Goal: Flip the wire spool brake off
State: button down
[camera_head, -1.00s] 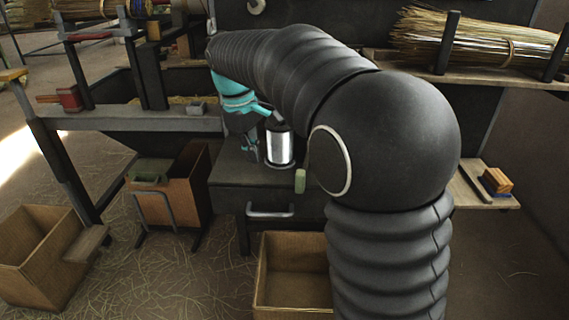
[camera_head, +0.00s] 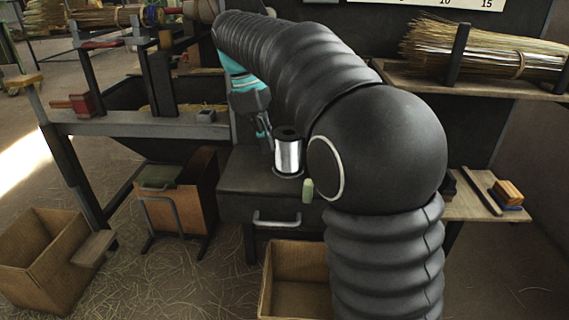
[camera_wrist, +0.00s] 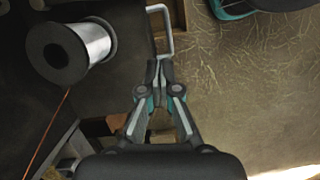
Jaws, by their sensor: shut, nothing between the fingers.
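The wire spool (camera_head: 288,157), a shiny silver winding with dark flanges, stands upright on a dark drawer cabinet (camera_head: 240,176). It also shows at the upper left of the wrist view (camera_wrist: 98,42), with a thin copper-coloured wire running down from it. My gripper (camera_head: 267,141) points down just left of the spool in the head view. In the wrist view my gripper (camera_wrist: 159,66) has its fingertips together and empty, apart from the spool. A pale green grip (camera_head: 307,190) shows at the cabinet's front right; I cannot tell whether it is the brake. My arm hides the area behind the spool.
A metal drawer handle (camera_head: 277,218) sticks out of the cabinet front. An open cardboard box (camera_head: 296,262) stands below. A wooden bench frame (camera_head: 130,124) is at left, and a shelf (camera_head: 480,84) with straw bundles at right.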

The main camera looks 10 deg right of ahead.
jog(key=s+d+f+b, duration=0.2)
jog(key=d+f, duration=0.3)
jog(key=f, duration=0.4)
jog(key=shift+s+d+b, duration=0.3)
jog(key=shift+d+b, duration=0.1)
